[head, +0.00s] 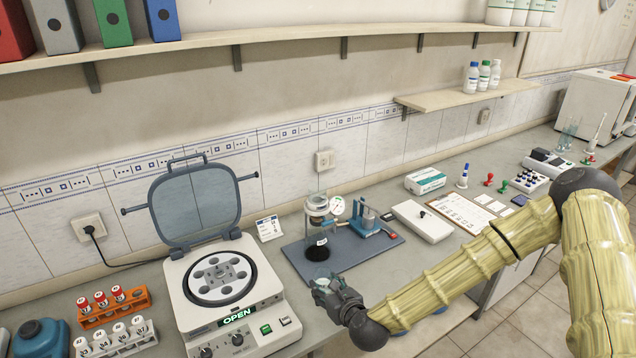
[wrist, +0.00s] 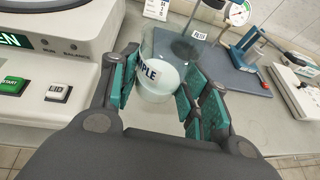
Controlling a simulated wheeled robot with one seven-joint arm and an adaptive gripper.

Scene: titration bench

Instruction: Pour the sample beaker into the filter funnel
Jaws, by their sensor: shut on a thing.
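My gripper (head: 338,296) is shut on the sample beaker (head: 320,283), a clear glass beaker with whitish contents. In the wrist view the beaker (wrist: 160,78) stands between the teal finger pads of my gripper (wrist: 163,92), its label partly hidden and ending in "PLE". It looks close to upright, in front of the blue-grey mat's near edge. The filter funnel (head: 317,204) sits above a dark flask (head: 318,250) on the mat (head: 293,257), behind and above the beaker. The funnel is not clearly visible in the wrist view.
A round gauge (head: 337,205) and a blue pump (head: 367,222) stand right of the funnel. An open-lidded centrifuge (head: 222,290) is close on the left. Tube racks (head: 114,308) are further left. A white flat device (head: 422,221) lies right of the mat.

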